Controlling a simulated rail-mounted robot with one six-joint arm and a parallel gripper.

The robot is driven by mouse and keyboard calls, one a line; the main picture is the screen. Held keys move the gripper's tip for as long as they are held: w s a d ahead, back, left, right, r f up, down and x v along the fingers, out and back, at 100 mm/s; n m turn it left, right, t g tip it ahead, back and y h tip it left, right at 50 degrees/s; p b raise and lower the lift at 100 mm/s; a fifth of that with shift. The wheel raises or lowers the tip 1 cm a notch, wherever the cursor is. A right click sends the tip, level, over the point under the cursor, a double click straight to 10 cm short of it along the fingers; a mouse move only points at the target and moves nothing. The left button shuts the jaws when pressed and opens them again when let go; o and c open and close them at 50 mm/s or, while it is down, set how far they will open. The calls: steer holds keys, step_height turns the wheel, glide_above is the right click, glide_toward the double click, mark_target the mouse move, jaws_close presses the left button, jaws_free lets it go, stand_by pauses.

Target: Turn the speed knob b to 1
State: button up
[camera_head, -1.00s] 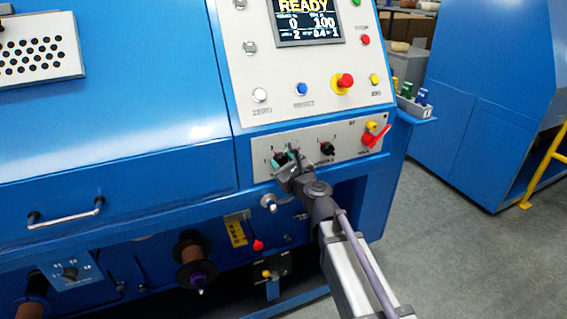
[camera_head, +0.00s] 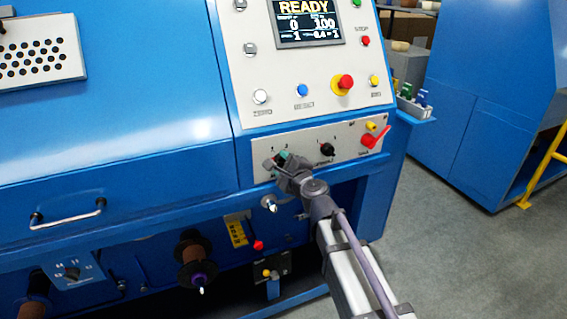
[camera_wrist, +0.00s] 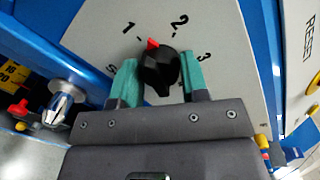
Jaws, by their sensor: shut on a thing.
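A black knob with a red pointer (camera_wrist: 160,70) sits between my gripper's two teal fingers in the wrist view. The dial panel (camera_wrist: 100,25) around it reads 1, 2 and 3. The red pointer lies close to the 1 mark, slightly toward the 2. In the head view my gripper (camera_head: 279,162) is at the left knob of the lower grey panel (camera_head: 302,144) and mostly hides it. The gripper is shut on this knob. Its name label is not readable. The screen (camera_head: 308,22) shows READY, with a small 1 at its lower left.
A second black knob (camera_head: 327,150) is to the right on the same panel, with a red lever (camera_head: 375,137) beyond it. Buttons are above.

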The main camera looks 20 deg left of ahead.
steer(key=shift+n, duration=1.6)
steer(key=o, duration=0.9)
steer(key=shift+s, duration=0.1)
steer(key=p+v, duration=0.1)
steer(key=v, duration=0.9)
steer(key=shift+s+d+r, duration=0.15)
steer(key=shift+s+d, duration=0.05)
steer(key=shift+s, duration=0.1)
